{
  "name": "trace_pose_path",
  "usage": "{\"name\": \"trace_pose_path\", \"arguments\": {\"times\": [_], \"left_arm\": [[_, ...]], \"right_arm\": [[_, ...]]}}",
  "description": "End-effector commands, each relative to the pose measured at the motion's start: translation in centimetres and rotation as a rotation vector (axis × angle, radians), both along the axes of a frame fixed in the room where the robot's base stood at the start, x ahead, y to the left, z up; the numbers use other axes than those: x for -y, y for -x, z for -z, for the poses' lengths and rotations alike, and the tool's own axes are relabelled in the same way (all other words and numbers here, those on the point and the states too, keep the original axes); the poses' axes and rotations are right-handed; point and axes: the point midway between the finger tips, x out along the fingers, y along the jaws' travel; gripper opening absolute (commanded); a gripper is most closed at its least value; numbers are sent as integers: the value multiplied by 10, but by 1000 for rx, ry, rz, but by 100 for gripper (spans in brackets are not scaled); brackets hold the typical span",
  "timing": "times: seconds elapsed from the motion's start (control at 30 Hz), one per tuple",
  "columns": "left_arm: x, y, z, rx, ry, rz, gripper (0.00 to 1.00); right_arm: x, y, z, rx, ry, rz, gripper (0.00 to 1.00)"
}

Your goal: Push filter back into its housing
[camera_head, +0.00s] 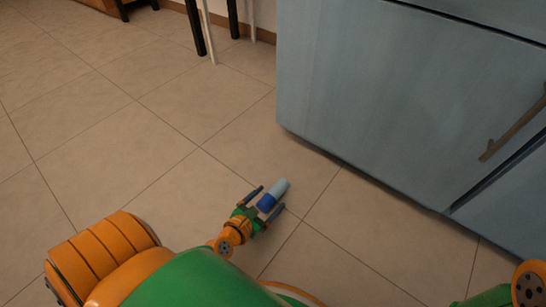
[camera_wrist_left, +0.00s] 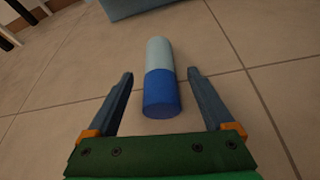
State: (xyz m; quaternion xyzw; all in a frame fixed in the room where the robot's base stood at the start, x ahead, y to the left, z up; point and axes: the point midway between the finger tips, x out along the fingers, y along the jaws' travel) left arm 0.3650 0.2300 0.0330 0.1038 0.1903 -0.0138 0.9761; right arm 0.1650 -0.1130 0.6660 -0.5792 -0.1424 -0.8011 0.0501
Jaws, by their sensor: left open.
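A small cylinder, light blue at one end and dark blue at the other, shows past the left gripper in the head view (camera_head: 273,194). In the left wrist view the cylinder (camera_wrist_left: 160,78) lies between and beyond the fingers, its dark blue end nearer me. My left gripper (camera_head: 266,200) is open, with a finger on each side of the cylinder and visible gaps to it in the wrist view (camera_wrist_left: 159,85). I cannot tell whether the cylinder is the filter, and no housing can be made out. Only part of my right arm shows at the lower right; its gripper is out of view.
A large light blue cabinet (camera_head: 390,90) with a bar handle (camera_head: 514,130) stands at the right. Chair or table legs (camera_head: 205,25) stand at the back. The tiled floor (camera_head: 110,120) is clear to the left.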

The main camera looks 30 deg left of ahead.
Motion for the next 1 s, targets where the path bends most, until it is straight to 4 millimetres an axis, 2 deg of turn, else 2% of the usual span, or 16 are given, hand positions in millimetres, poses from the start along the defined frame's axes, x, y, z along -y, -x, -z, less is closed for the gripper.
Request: {"name": "trace_pose_path", "arguments": {"times": [0.1,0.27,0.3,0.6,0.63,0.87,1.0], "left_arm": [[0,-11,5,0,1,-2,86],[0,-11,4,-1,2,0,86],[0,-11,4,-1,2,0,84],[0,-11,4,-2,3,-2,3],[0,-11,4,-2,3,-2,0],[-1,-11,3,-1,3,-1,0],[-5,-16,-6,0,2,-2,0]], "right_arm": [[0,2,3,5,1,0,100],[-1,2,2,4,1,0,100],[-1,2,2,4,1,0,100],[0,2,2,4,0,1,100],[0,2,2,4,0,1,100],[0,2,1,4,0,1,100],[0,2,-6,8,-2,-1,100]]}}
